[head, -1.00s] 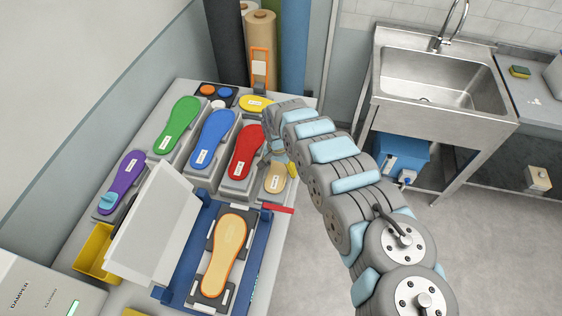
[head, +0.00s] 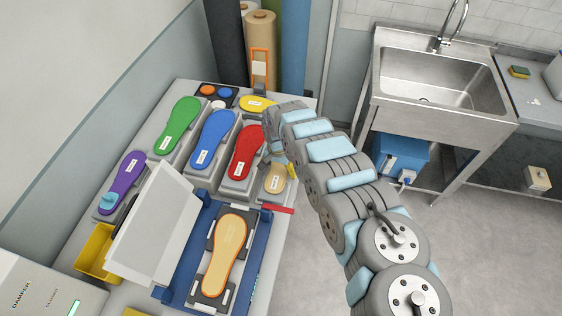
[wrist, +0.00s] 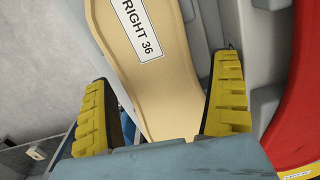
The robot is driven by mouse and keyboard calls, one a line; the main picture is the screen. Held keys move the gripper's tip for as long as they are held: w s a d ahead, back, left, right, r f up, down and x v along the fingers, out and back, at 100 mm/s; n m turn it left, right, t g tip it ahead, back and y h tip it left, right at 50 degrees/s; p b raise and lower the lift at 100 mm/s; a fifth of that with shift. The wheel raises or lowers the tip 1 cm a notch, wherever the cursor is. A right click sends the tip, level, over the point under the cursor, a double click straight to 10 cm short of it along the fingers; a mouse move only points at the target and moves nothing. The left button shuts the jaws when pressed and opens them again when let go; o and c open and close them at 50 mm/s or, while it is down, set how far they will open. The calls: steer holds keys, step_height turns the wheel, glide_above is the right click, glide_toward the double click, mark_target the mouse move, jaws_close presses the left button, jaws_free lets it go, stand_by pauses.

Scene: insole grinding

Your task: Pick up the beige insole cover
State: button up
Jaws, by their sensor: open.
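The beige insole cover (head: 276,178) lies on its grey stand at the right side of the table, partly hidden by my arm. In the wrist view, the beige cover (wrist: 158,85) shows a white label reading "RIGHT 36". My gripper (wrist: 166,105) is open, with one yellow ridged finger on each side of the cover's narrower part. I cannot tell whether the fingers touch it. In the head view the gripper is mostly hidden behind my arm.
The red cover (head: 246,152) stands close to the left of the beige one; blue (head: 212,140), green (head: 179,125) and purple (head: 122,182) covers are farther left. An orange-edged insole (head: 224,256) lies in a blue-sided fixture in front. A yellow cover (head: 257,104) lies behind.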

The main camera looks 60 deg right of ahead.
steer(key=shift+c, duration=0.5)
steer(key=c, duration=0.7)
steer(key=shift+c, duration=0.2)
steer(key=shift+r, duration=0.2)
